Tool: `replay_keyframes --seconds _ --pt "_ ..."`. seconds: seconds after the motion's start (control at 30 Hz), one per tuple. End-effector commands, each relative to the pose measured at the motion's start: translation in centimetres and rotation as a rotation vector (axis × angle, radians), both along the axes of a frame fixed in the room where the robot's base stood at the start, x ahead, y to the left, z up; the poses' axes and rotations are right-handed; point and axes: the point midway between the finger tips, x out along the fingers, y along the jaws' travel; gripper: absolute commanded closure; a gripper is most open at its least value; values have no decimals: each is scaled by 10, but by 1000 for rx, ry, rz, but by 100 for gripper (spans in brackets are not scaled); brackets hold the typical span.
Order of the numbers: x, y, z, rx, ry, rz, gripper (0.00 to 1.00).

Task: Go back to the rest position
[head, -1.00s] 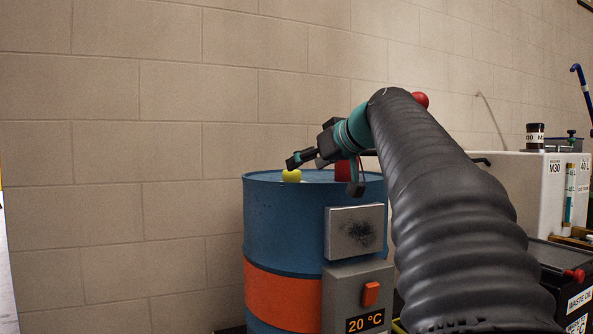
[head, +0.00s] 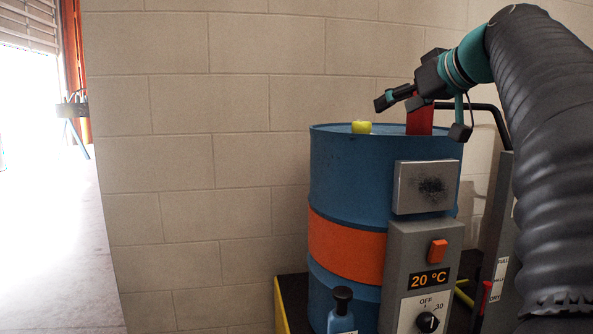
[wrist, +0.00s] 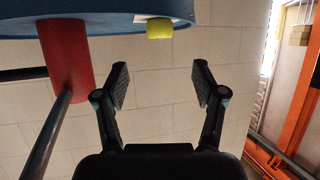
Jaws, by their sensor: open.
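My gripper (head: 388,101) is open and empty, above the top of the blue drum (head: 335,178). In the wrist view, its two fingers (wrist: 162,84) stand wide apart with only wall between them. A small yellow object (head: 361,127) stands at the drum's top, below and left of my gripper. It also shows in the wrist view (wrist: 159,28), beyond the fingertips and apart from them. A red cylinder (head: 420,121) stands at the drum top behind my gripper, and shows in the wrist view (wrist: 66,62). My arm comes in from the right.
The drum carries an orange band (head: 345,245) and a grey control box (head: 420,270) reading 20 °C. A dark bottle top (head: 342,300) stands in front. A block wall (head: 200,130) is close behind. Open floor (head: 50,240) and a bright doorway lie at the left.

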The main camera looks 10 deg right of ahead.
Motion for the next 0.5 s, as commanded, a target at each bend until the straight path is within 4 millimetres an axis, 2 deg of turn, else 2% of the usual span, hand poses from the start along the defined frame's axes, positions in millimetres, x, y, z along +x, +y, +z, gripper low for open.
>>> replay_keyframes --seconds 0.07,0.17,0.27,0.37,0.5 --pt "-2 6 -6 8 16 -3 30" --pt "-6 22 -26 31 68 -15 30" --pt "-17 45 -61 60 150 -36 30" --pt "-34 70 -103 82 243 -64 30" --pt "-66 102 -166 91 365 -106 30"
